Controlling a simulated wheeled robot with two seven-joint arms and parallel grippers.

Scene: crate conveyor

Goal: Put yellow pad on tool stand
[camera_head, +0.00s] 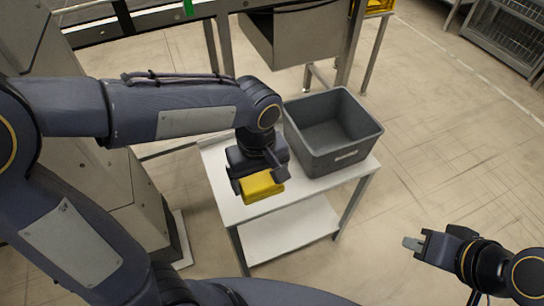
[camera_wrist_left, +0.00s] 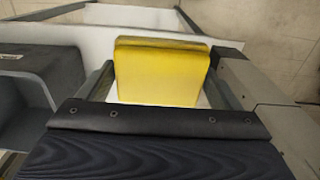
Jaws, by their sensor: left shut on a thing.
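The yellow pad (camera_head: 263,188) is a block held between the fingers of my left gripper (camera_head: 261,181), above the white top of the tool stand (camera_head: 226,207). In the left wrist view the pad (camera_wrist_left: 160,72) sits between the two dark fingers, with the white surface behind it. I cannot tell whether the pad touches the stand top. The stand is a small white table with a lower shelf. My right gripper (camera_head: 414,244) is over the floor at lower right, away from the stand; its opening is unclear.
An empty grey crate (camera_head: 343,160) stands on the right back part of the stand, close to my left gripper. It also shows at left in the left wrist view (camera_wrist_left: 28,95). The stand top's front left is bare. A conveyor frame (camera_head: 225,45) runs behind.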

